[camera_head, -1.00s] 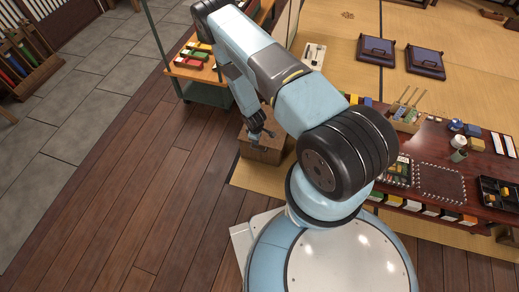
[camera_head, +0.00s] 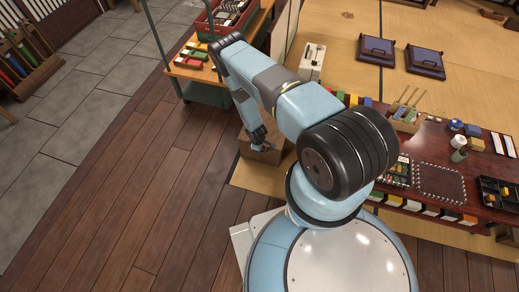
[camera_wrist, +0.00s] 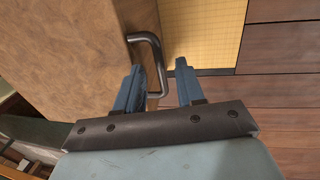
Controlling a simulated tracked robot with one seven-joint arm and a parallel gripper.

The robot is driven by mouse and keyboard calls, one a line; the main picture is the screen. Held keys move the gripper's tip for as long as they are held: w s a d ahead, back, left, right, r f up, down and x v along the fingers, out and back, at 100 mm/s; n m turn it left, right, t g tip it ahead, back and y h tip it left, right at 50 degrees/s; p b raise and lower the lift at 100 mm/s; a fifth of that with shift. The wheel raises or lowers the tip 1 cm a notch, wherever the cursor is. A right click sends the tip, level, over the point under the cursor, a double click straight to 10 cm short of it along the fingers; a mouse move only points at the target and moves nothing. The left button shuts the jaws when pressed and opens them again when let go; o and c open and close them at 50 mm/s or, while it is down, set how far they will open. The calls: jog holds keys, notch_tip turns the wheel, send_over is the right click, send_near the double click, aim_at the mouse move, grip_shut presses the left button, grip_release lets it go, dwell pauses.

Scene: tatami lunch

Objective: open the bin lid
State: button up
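The bin (camera_head: 270,157) is a small wooden box on the floor, left of my base in the head view. In the wrist view its brown, mottled surface (camera_wrist: 70,50) fills the upper left, with a bent dark metal handle (camera_wrist: 156,55) at its right edge. My gripper (camera_wrist: 158,68) is open, with its two blue fingers either side of the handle's outer bar. The left finger covers part of the handle's lower end. I cannot tell whether either finger touches it. In the head view my gripper (camera_head: 263,141) is at the bin and hides part of its top.
A trolley (camera_head: 205,95) with coloured trays stands just behind the bin. A low dark table (camera_head: 440,150) with boxes and food is at the right. Two dark cushions (camera_head: 376,50) lie on the tatami. The wooden floor (camera_head: 130,210) at left is clear.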

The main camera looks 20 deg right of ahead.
jog(key=shift+w+f, duration=0.15)
jog(key=shift+f, duration=0.65)
jog(key=shift+c, duration=0.5)
grip_shut()
